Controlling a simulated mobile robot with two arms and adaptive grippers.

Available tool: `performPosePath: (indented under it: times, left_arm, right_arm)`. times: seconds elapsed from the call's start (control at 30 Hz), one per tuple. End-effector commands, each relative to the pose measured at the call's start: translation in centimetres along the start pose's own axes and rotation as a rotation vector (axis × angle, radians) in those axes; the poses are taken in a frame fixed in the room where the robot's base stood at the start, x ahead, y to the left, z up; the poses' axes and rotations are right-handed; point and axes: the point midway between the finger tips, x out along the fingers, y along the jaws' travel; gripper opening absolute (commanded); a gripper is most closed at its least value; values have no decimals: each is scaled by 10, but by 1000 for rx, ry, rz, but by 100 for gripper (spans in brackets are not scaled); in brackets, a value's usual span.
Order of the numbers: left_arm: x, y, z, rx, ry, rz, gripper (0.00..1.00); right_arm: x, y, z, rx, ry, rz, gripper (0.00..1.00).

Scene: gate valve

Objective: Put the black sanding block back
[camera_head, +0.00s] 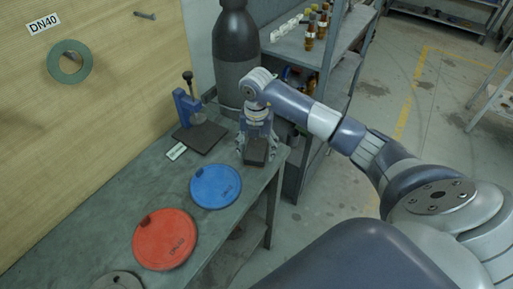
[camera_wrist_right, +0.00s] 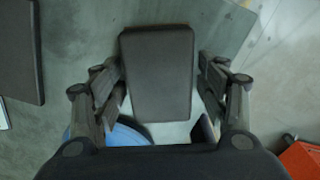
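The black sanding block (camera_head: 256,151) is at the far right corner of the workbench (camera_head: 140,192), below my right gripper (camera_head: 257,148). In the right wrist view the block (camera_wrist_right: 158,72) lies lengthwise between the two fingers of my right gripper (camera_wrist_right: 160,85). The fingers stand on either side of it, with what look like narrow gaps, and the gripper looks open. Whether the block rests fully on the bench is hard to tell. My left gripper is not in view.
A blue disc (camera_head: 215,186) and a red disc (camera_head: 165,239) lie on the bench. A blue stand with a dark base plate (camera_head: 201,137) and a small label (camera_head: 176,151) are left of the gripper. A dark cylinder (camera_head: 236,55) and shelf (camera_head: 300,45) stand behind.

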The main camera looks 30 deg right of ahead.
Motion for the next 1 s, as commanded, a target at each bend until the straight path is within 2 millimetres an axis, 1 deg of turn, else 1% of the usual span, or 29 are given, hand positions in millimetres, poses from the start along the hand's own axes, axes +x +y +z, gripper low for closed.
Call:
performPosePath:
  times: [0.3,0.4,0.47,0.57,0.8,0.9,1.0]
  left_arm:
    - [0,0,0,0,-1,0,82]
    - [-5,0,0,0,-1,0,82]
    - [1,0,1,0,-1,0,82]
    - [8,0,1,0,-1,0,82]
    - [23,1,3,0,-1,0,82]
    - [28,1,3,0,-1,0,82]
    - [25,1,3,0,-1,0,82]
  right_arm:
    - [-1,0,0,0,0,0,73]
    - [-6,0,0,0,0,1,73]
    - [-10,0,1,-1,-2,2,73]
    - [-26,1,1,-2,-4,3,73]
    - [-81,1,1,-1,-5,5,73]
    - [-100,1,1,-1,-4,3,73]
    - [-114,0,1,0,-3,0,73]
